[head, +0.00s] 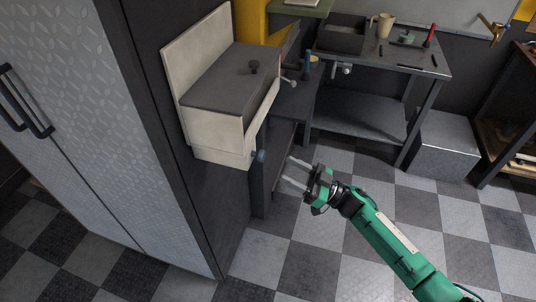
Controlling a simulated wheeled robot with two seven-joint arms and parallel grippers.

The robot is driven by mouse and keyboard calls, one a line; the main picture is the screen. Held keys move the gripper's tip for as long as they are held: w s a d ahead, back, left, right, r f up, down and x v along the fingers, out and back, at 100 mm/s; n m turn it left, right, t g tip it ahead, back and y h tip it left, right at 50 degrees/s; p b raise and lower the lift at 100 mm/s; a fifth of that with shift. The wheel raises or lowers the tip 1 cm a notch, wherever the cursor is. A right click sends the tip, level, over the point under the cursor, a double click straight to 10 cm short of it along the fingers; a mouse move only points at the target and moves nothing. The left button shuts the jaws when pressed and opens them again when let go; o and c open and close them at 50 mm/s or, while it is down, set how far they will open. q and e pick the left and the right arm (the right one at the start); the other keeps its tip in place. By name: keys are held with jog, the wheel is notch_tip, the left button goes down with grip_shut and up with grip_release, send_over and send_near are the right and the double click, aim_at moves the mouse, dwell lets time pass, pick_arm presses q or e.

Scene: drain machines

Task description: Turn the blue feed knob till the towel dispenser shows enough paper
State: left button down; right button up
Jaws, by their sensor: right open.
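The towel dispenser (210,135) looks like the cream box with a grey top, fixed beside the tall cabinet. A small blue knob (258,156) sticks out low on its right side. I see no paper; the dispenser's lower front is partly turned away. My right gripper (293,174) is open and empty, its two pale fingers pointing left toward the blue knob. In the picture it is a short way right of and below the knob, apart from it. My left gripper is not in view.
A tall grey cabinet (90,130) fills the left side. A dark metal table (400,62) with a tray (341,36), a cup (385,24) and small tools stands at the back. A grey box (445,145) sits on the floor. The checkered floor (410,195) is open at the right.

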aim_at(264, 157)
jog(key=p+x, duration=0.1)
jog(key=x, duration=0.5)
jog(key=shift+w+a+r, duration=0.1)
jog(key=shift+a+r, duration=0.05)
jog(key=shift+r, duration=0.05)
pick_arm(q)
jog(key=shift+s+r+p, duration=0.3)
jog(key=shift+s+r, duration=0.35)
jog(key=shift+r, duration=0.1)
pick_arm(e)
jog(key=shift+w+a+r, duration=0.15)
jog(key=shift+w+a, duration=0.05)
jog(key=shift+a, duration=0.45)
jog(key=shift+c, duration=0.4)
